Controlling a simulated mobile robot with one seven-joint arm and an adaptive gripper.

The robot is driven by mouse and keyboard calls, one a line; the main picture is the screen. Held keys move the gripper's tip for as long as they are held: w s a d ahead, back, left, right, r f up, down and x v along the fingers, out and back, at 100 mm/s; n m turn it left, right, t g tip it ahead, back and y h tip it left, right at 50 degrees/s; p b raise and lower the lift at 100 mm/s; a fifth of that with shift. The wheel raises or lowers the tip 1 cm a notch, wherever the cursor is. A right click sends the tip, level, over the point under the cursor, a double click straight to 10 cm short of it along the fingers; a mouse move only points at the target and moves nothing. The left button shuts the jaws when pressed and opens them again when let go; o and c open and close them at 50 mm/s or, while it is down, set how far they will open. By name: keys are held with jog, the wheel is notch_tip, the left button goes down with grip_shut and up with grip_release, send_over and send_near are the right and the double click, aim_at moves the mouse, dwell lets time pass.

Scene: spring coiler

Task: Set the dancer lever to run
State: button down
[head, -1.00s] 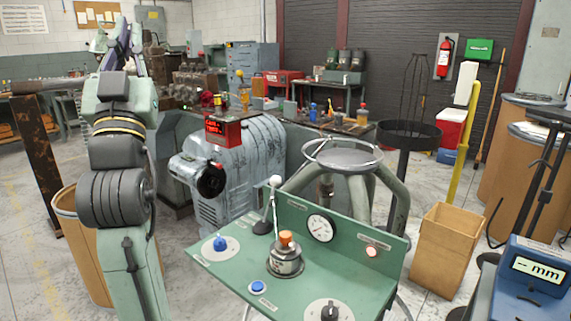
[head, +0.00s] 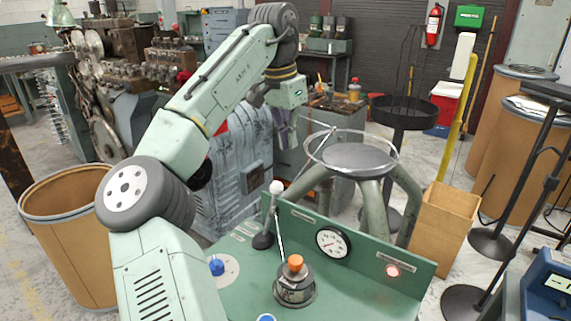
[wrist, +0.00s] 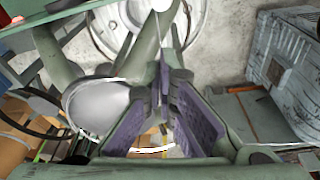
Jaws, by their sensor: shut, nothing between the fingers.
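A thin lever with a white ball knob (head: 276,187) rises from a black boot at the back left of the green control panel (head: 360,285). It looks like the dancer lever and stands nearly upright, leaning slightly right. The panel's small labels are too small to read. My gripper (head: 284,142) hangs above and beyond the knob, apart from it, partly behind my wrist in the head view. In the wrist view its purple-padded fingers (wrist: 166,78) come together with nothing between them.
The panel carries an orange-topped knob (head: 295,263), a blue button (head: 217,267), a gauge (head: 332,242) and a lit red lamp (head: 392,270). A round stand with a wire ring (head: 352,152) is just right of my gripper. A cardboard box (head: 443,220) stands at the right.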

aim_at(292, 187)
jog(key=shift+s+a+r+g, duration=0.3)
jog(key=shift+s+a, duration=0.1)
jog(key=shift+f, duration=0.1)
jog(key=f, duration=0.3)
jog(key=f+p, duration=0.1)
jog(key=f, duration=0.2)
jog(key=d+f, duration=0.1)
jog(key=f, duration=0.2)
jog(key=shift+w+f+p, duration=0.2)
jog(key=shift+f+p, duration=0.15)
jog(key=shift+f, duration=0.05)
jog(key=shift+f, duration=0.1)
